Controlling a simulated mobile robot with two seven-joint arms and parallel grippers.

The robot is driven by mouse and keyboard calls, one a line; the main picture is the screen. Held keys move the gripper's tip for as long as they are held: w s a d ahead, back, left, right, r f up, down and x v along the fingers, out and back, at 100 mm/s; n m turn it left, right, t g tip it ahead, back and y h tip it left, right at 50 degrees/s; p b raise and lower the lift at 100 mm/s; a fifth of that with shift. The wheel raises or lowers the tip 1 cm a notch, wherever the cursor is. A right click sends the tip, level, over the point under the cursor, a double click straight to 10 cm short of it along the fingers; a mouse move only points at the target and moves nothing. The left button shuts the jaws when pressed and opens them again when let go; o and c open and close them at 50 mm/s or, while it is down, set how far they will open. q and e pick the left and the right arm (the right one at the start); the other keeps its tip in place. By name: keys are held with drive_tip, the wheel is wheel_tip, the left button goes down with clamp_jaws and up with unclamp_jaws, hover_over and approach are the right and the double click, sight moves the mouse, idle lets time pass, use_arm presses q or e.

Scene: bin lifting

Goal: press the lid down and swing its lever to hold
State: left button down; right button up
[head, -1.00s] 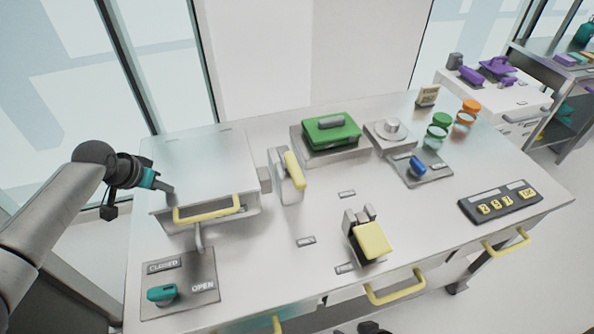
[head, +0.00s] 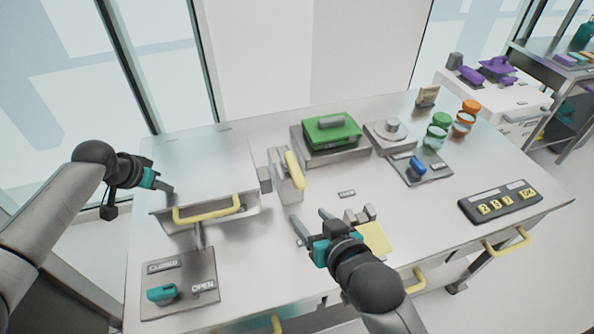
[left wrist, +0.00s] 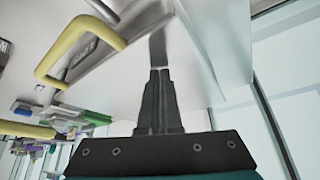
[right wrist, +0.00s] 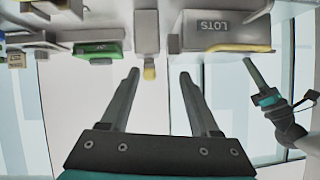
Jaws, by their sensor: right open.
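A metal box with a flat lid (head: 205,165) stands at the left of the table. Its front has a yellow handle (head: 207,210), also in the left wrist view (left wrist: 72,40). A yellow lever (head: 294,170) stands upright on a metal bracket just right of the box; in the right wrist view the lever (right wrist: 149,72) appears between the fingers, further off. My left gripper (head: 166,187) is shut at the lid's left edge; whether it touches cannot be told. My right gripper (head: 311,220) is open and empty, in front of the lever and apart from it.
A yellow-topped block (head: 375,238) sits beside my right gripper, partly hidden. A green-lidded case (head: 333,131), a round-knobbed unit (head: 391,128) and jars (head: 436,136) stand at the back. A teal knob (head: 162,293) on a CLOSED/OPEN panel is front left. A keypad (head: 500,203) is at right.

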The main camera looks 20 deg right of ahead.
sight(297, 173)
wheel_tip(297, 173, up, 4)
drive_tip(key=w+d+t+h, duration=0.1)
drive_tip(key=w, duration=0.2)
drive_tip(key=x, duration=1.1)
drive_tip(key=shift+d, duration=0.15)
drive_tip(key=shift+c, duration=0.2)
clamp_jaws()
idle(0.9)
